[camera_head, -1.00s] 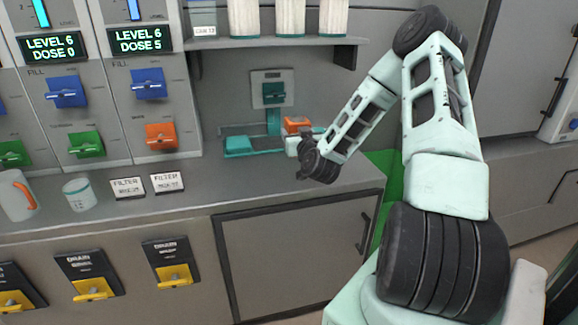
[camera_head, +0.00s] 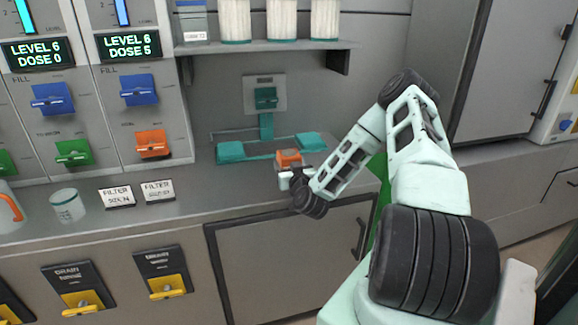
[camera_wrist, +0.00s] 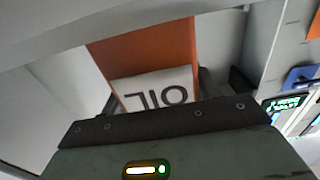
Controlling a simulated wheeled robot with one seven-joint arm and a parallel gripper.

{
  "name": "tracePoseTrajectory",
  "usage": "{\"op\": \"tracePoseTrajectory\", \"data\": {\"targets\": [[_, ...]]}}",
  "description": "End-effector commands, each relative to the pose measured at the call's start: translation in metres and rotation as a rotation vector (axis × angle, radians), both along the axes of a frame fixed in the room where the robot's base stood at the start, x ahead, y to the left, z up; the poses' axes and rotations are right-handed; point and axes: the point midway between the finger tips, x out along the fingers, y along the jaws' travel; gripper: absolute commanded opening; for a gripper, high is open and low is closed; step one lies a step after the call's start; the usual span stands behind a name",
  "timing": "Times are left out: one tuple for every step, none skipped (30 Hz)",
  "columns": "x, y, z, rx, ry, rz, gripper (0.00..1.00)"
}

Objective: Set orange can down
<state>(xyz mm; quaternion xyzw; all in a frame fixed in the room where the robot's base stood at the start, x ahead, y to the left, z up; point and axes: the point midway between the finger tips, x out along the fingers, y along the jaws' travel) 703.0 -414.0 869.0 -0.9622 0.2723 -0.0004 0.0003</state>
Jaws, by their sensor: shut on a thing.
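The orange can (camera_head: 289,158) is in my gripper (camera_head: 290,172), in front of the teal two-pan balance (camera_head: 262,151) on the counter. I cannot tell whether the can's base touches the counter. In the wrist view the can (camera_wrist: 142,52) stands between the fingers, its white OIL label appearing upside down. My gripper (camera_wrist: 155,85) is shut on it. The gripper and wrist hide the can's lower part in the head view.
The balance's left pan (camera_head: 230,152) and right pan (camera_head: 311,142) are close behind the can. Two filter cards (camera_head: 158,190) and a white cup (camera_head: 67,205) stand to the left. A shelf (camera_head: 265,46) hangs above. The counter (camera_head: 225,195) is bare left of my gripper.

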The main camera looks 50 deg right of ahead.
Motion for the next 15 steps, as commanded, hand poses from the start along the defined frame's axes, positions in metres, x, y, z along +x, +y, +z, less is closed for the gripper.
{"op": "tracePoseTrajectory", "data": {"targets": [[0.0003, -0.0002, 0.0004, -0.002, -0.003, 0.0, 0.2], [0.0003, -0.0002, 0.0005, -0.002, -0.003, 0.0, 0.2], [0.0003, -0.0002, 0.0008, -0.003, -0.003, 0.0, 0.2], [0.0003, -0.0002, 0.0008, -0.003, -0.003, 0.0, 0.2], [0.0004, -0.0001, 0.0008, -0.002, -0.003, 0.0, 0.2], [0.0004, -0.0001, 0.0008, -0.002, -0.003, 0.0, 0.2], [0.0004, -0.0001, 0.0007, -0.002, -0.003, 0.0, 0.2], [0.0004, 0.0, 0.0001, -0.002, -0.003, 0.0, 0.2], [0.0004, 0.0, -0.0012, -0.002, -0.003, 0.001, 0.2], [0.0004, 0.0001, -0.0024, -0.002, -0.003, 0.001, 0.2], [0.0001, 0.0, -0.0034, -0.001, -0.001, 0.001, 0.64], [0.0001, -0.0001, -0.0025, -0.001, -0.001, 0.0, 0.76], [0.0001, -0.0001, -0.0024, -0.001, -0.001, 0.0, 0.83], [0.0001, -0.0001, -0.0024, -0.001, -0.001, 0.0, 0.83], [0.0001, -0.0001, -0.0024, -0.001, -0.001, 0.0, 0.83]]}}
